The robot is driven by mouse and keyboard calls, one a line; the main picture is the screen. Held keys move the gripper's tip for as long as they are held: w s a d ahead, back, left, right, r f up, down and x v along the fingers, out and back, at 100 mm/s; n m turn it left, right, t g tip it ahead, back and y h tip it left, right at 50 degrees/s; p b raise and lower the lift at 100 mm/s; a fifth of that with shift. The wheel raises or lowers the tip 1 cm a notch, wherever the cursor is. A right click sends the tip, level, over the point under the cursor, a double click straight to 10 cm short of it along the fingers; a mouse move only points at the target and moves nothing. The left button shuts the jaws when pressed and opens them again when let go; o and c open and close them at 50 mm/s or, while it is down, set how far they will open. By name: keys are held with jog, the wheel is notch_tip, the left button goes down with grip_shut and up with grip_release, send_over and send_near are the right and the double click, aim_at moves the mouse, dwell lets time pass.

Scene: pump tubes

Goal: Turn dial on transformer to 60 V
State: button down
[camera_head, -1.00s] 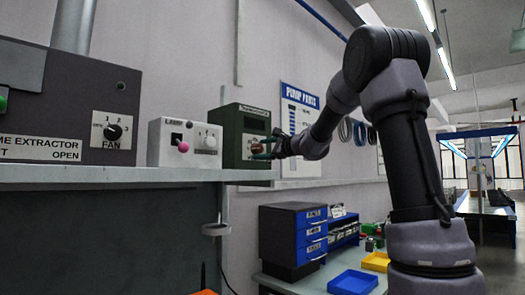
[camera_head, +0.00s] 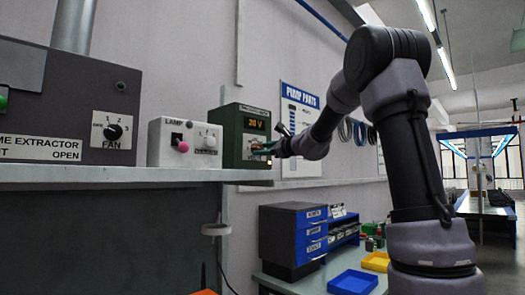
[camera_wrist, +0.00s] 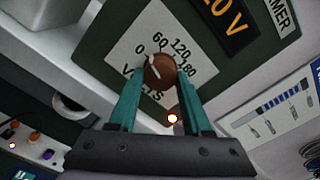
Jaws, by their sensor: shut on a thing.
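The green transformer (camera_head: 231,147) stands on the shelf, at the right end of the row of devices. Its display (camera_head: 257,124) is lit and seems to read 20 V; the wrist view shows part of this display (camera_wrist: 222,14). The round brown dial (camera_wrist: 160,71) sits on a white scale plate (camera_wrist: 125,50) marked 0, 60, 120 and 180 volts. Its white pointer line lies between 0 and 60. My gripper (camera_head: 263,149) is at the dial, and its teal fingers (camera_wrist: 160,82) are shut on it from both sides. An indicator (camera_wrist: 172,118) glows below the dial.
A white lamp box (camera_head: 184,143) with a pink-knobbed switch stands close left of the transformer. The fume extractor panel (camera_head: 70,115) is further left. The shelf's edge (camera_head: 130,174) runs below. A Pump Parts board (camera_head: 299,130) hangs on the wall to the right.

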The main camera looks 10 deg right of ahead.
jog(key=m, duration=0.5)
jog(key=shift+f, duration=0.1)
jog(key=shift+m, duration=0.3)
dwell(0.4)
jog(key=shift+c, duration=1.7)
grip_release()
jog(key=shift+s, duration=0.1)
jog(key=v, duration=1)
jog(key=shift+s+d, duration=0.2)
jog(key=shift+s, duration=0.1)
